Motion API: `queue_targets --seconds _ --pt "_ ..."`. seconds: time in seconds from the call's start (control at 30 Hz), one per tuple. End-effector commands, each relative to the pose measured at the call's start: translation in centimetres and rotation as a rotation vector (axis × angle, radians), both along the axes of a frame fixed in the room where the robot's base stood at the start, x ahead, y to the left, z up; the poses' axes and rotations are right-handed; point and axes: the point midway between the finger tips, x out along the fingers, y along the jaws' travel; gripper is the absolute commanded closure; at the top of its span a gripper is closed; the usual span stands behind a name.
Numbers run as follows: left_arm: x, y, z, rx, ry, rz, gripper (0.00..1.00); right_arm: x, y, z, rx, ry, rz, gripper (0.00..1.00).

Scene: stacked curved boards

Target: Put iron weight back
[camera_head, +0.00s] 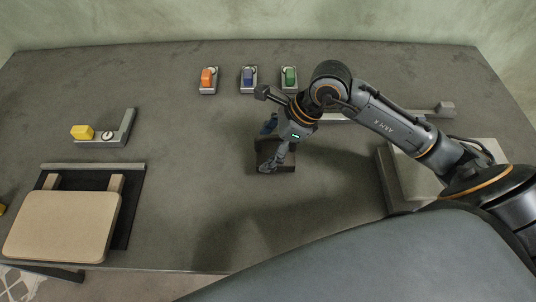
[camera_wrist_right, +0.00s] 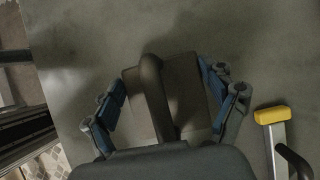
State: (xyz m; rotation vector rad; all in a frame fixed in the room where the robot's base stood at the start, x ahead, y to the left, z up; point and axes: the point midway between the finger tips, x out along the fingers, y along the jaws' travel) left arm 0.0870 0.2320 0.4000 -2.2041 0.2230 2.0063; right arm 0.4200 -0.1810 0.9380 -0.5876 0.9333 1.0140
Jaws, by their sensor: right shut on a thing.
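The iron weight (camera_head: 275,152) is a dark, squarish block near the middle of the table in the head view. In the right wrist view it shows as a dark square plate (camera_wrist_right: 193,95) with a thick bar handle (camera_wrist_right: 155,97) across it. My right gripper (camera_head: 269,147) comes down over the weight and is shut on it. In the right wrist view the blue-grey fingers of my right gripper (camera_wrist_right: 167,97) lie on both sides of the block. Whether the weight touches the table is hard to tell. My left gripper is not in view.
Orange (camera_head: 208,77), blue (camera_head: 248,76) and green (camera_head: 289,76) switches stand behind. A grey bracket with a yellow block (camera_head: 82,132) is at left, above a tan board (camera_head: 62,226). A grey box (camera_head: 397,175) stands right. The table (camera_head: 185,180) is clear left of the weight.

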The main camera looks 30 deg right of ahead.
Motion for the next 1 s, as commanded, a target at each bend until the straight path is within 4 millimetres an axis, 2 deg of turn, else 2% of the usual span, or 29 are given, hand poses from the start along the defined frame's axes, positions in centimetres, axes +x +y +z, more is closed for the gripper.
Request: queue_targets --seconds 0.23,0.67,0.7,0.77,1.0 --pt "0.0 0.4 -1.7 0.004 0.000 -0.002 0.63 0.4 -0.3 -3.3 0.004 -0.002 0.000 0.79" --pt "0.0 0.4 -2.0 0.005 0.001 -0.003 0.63 0.4 -0.3 -3.8 0.001 -0.005 0.000 0.79" --pt "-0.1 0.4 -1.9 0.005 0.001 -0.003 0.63 0.3 -0.3 -3.8 -0.001 0.000 0.000 0.10" --pt "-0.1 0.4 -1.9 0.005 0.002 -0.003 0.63 0.3 -0.3 -3.8 -0.001 0.000 0.000 0.00" --pt "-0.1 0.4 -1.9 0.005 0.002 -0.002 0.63 0.3 -0.3 -3.8 -0.001 0.000 0.000 0.00"
